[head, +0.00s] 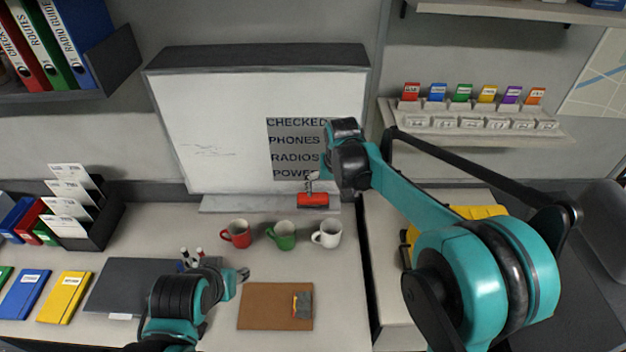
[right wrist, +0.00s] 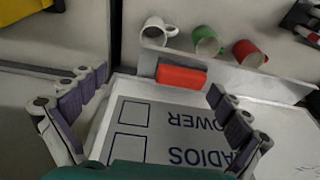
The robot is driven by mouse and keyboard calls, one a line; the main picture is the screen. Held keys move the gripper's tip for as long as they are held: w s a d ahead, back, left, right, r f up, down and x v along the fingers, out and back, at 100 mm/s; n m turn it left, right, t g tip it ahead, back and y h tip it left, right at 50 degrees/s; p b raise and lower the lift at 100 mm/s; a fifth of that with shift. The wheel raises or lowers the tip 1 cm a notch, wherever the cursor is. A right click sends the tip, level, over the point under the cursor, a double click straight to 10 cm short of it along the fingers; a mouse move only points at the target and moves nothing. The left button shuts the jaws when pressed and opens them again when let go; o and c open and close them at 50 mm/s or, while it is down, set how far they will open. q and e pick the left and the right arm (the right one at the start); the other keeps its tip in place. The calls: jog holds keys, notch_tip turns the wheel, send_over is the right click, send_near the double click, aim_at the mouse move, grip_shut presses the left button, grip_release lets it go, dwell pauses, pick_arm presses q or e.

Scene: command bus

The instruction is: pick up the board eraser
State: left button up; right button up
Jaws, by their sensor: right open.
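The board eraser (head: 313,200) is a red block lying on the ledge at the foot of the whiteboard (head: 215,130). It also shows in the right wrist view (right wrist: 181,77), between and beyond the fingertips. My right gripper (head: 313,179) is just above the eraser in the head view, in front of the whiteboard. In the right wrist view its fingers (right wrist: 158,86) are spread wide with nothing between them, apart from the eraser. My left gripper (head: 243,274) is low over the desk, left of the brown board; its finger opening is unclear.
Red (head: 237,233), green (head: 282,235) and white (head: 327,233) mugs stand on the desk in front of the ledge. A brown board (head: 262,306) with a small grey item (head: 302,305) lies nearer. A dark card rack (head: 100,222) stands left. A button shelf (head: 470,128) is right.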

jog(key=g+p, duration=0.1)
jog(key=p, duration=0.4)
send_over(313, 196)
jog(key=s, duration=0.1)
jog(key=shift+s+d+f, duration=0.1)
jog(key=shift+d+f, duration=0.2)
jog(key=shift+f, duration=0.3)
jog(key=shift+a+f, duration=0.15)
jog(key=shift+f, duration=0.2)
jog(key=f, duration=0.2)
jog(key=w+f, duration=0.1)
jog(key=f, duration=0.4)
jog(key=shift+w+a+f, duration=0.2)
jog(key=shift+w+f, duration=0.05)
jog(key=shift+f, duration=0.05)
pick_arm(q)
notch_tip(313, 196, up, 6)
jog(key=shift+r, duration=0.2)
pick_arm(e)
jog(key=c, duration=1)
